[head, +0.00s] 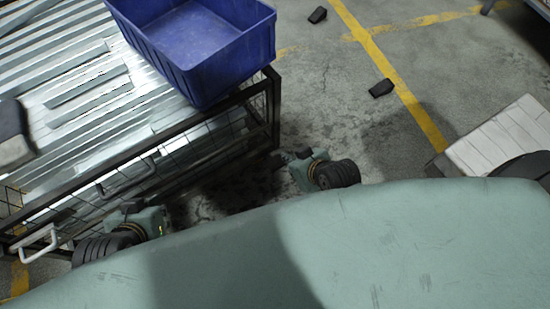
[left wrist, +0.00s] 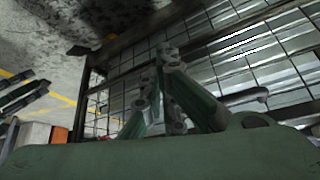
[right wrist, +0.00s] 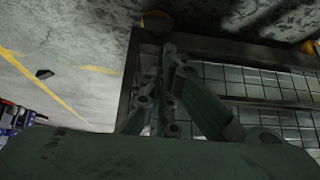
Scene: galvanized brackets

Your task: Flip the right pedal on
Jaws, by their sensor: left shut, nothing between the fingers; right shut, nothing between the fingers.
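Two small black blocks that look like pedals lie on the floor in the head view. One block (head: 317,15) is farther back. The other block (head: 381,88) is nearer and to the right, beside the yellow line. I cannot tell their on or off state. A small dark block (right wrist: 44,74) on the floor also shows in the right wrist view. My right gripper (head: 284,157) is shut and empty beside the cart's corner, apart from the blocks; its closed fingers show in the right wrist view (right wrist: 170,62). My left gripper (left wrist: 166,56) is shut and empty near the cart's mesh side.
A dark-framed mesh cart (head: 190,133) stands at left with galvanized metal pieces (head: 75,75) and a blue crate (head: 222,70) on top. A white handle (head: 36,244) juts from its side. A pale slatted stack (head: 495,135) stands at right. Floor (head: 325,100) between is clear.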

